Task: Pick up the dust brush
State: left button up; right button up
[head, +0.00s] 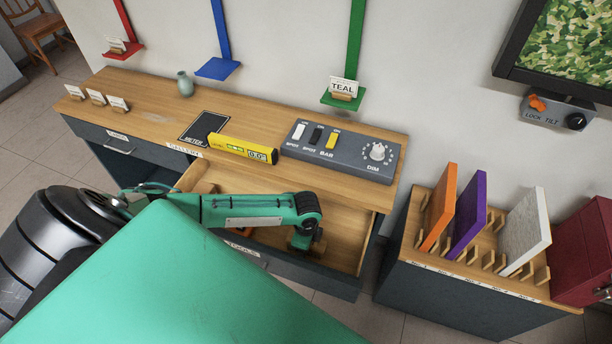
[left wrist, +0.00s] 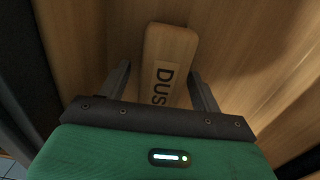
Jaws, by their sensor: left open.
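The dust brush (left wrist: 170,45) shows in the left wrist view as a pale wooden handle with a label whose visible letters read "DUS". It lies on the wooden floor of the open drawer (head: 345,232). My left gripper (head: 302,243) reaches down into the drawer in the head view. In the left wrist view its two open fingers (left wrist: 162,85) stand on either side of the handle, with a gap visible at each side. The lower part of the brush is hidden behind the gripper body. In the head view I cannot make out the brush under my arm. My right gripper is not in view.
The counter (head: 150,105) above the drawer holds a yellow level (head: 242,149), a grey switch box (head: 340,150) and a small vase (head: 185,84). A rack (head: 470,285) with coloured panels stands to the right. The drawer's front and side walls surround my gripper.

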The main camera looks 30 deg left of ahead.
pick_arm(q)
jog(key=shift+f, duration=0.25)
jog(key=c, duration=1.1)
jog(key=shift+r, duration=0.1)
notch_tip(320, 180, up, 20)
jog(key=shift+f+b, duration=0.1)
jog(key=shift+b, duration=0.45)
